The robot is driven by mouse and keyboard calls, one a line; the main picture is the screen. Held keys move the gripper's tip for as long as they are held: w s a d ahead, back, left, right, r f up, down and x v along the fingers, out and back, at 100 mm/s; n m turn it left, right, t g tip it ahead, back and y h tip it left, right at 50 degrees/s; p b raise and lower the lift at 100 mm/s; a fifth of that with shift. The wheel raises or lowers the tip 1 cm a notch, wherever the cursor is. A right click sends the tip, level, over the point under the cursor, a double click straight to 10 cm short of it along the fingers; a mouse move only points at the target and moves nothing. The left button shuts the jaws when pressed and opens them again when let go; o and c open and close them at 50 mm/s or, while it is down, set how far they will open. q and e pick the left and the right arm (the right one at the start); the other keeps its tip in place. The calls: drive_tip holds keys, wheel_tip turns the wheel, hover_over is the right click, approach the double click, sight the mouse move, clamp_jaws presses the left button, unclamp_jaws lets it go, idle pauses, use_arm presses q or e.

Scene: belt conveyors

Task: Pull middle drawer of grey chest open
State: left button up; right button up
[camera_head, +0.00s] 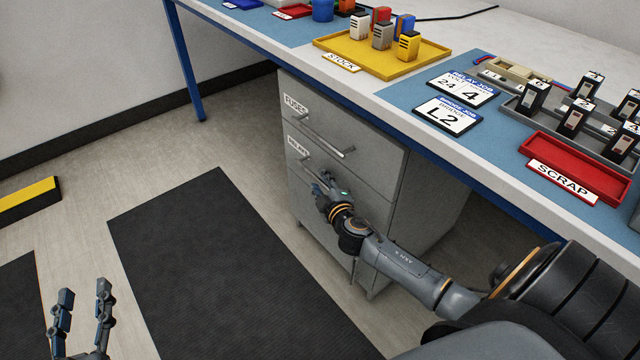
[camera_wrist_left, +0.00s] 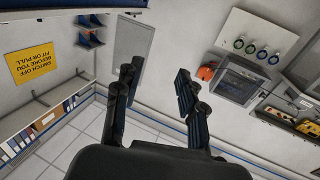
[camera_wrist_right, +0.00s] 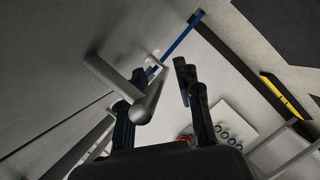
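The grey chest (camera_head: 425,190) stands under the workbench. Its top drawer (camera_head: 345,130) is labelled FUSES and has a bar handle. The middle drawer (camera_head: 375,205) below it has a small label and a bar handle (camera_head: 311,160); it looks closed. My right gripper (camera_head: 326,186) is at the middle drawer's front and covers part of its handle. In the right wrist view a handle bar (camera_wrist_right: 150,98) lies between the open fingers (camera_wrist_right: 155,85), close to the left finger. Contact is unclear. My left gripper (camera_head: 84,300) is open and empty, low at the left, away from the chest.
The workbench (camera_head: 395,118) overhangs the chest and carries a yellow stock tray (camera_head: 435,66), a red scrap tray (camera_head: 540,152) and job cards (camera_head: 448,115). A black mat (camera_head: 220,270) lies on the floor before the chest. The floor in front of the drawers looks clear.

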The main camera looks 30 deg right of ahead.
drive_tip(key=shift+w+d+f, duration=0.1)
drive_tip(key=shift+w, duration=0.3)
use_arm(q)
drive_tip(key=shift+r, duration=0.5)
use_arm(e)
drive_tip(key=shift+c, duration=0.2)
clamp_jaws()
